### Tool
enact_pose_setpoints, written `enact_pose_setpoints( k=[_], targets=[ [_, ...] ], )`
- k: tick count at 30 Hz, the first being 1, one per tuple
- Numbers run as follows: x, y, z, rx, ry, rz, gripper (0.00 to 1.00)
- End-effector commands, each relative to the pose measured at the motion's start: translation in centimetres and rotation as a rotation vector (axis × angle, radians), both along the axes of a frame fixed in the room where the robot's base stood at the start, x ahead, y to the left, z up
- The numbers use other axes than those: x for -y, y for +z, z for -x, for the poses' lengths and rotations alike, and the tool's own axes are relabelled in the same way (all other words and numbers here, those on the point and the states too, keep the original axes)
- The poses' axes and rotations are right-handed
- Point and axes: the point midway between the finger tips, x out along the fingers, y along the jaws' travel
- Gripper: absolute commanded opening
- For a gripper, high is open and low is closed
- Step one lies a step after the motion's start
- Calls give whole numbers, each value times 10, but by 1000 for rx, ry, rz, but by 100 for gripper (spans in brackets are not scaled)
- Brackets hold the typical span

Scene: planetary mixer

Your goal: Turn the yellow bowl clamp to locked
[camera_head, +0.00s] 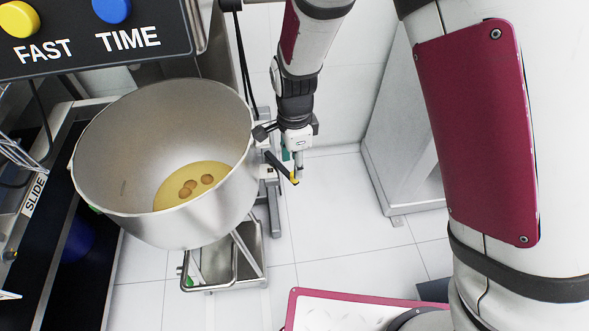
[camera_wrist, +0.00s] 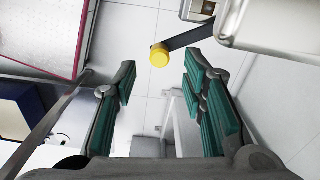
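The yellow bowl clamp shows in the head view as a dark lever with a yellow tip (camera_head: 294,179), sticking out at the right side of the metal bowl (camera_head: 165,110). In the wrist view its yellow round end (camera_wrist: 159,55) sits on a dark arm reaching up and right to the bowl's metal side (camera_wrist: 272,25). My gripper (camera_wrist: 160,72) is open, its two green-padded fingers apart. The yellow end lies just beyond the fingertips, roughly centred between them. In the head view my gripper (camera_head: 298,160) points down at the yellow tip and partly covers the clamp. Contact cannot be told.
The bowl holds yellow batter with several brown round pieces. A panel (camera_head: 100,45) marked FAST and TIME is at upper left, and a SLIDE label (camera_head: 35,195) below it. A metal frame (camera_head: 225,262) stands under the bowl.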

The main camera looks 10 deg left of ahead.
Motion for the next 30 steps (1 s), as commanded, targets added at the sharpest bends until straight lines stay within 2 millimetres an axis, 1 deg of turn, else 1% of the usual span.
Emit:
enact_pose_setpoints(
  k=[1,3,6,10,15,22,23,24,26,27,28,30],
  targets=[
    [-1,12,0,3,1,-3,38],
    [-1,26,0,3,0,-3,38],
    [-1,43,0,2,1,-2,38],
    [0,59,0,1,2,0,38],
    [0,67,0,-1,0,0,38],
    [0,68,0,-2,0,1,38],
    [0,68,0,-2,0,1,36],
    [0,68,0,-2,2,1,27],
    [1,68,-2,-5,12,1,14],
    [3,67,-4,-11,29,0,4],
    [5,66,-7,-16,48,1,0],
    [10,64,-15,-37,113,-4,0]
  ],
)
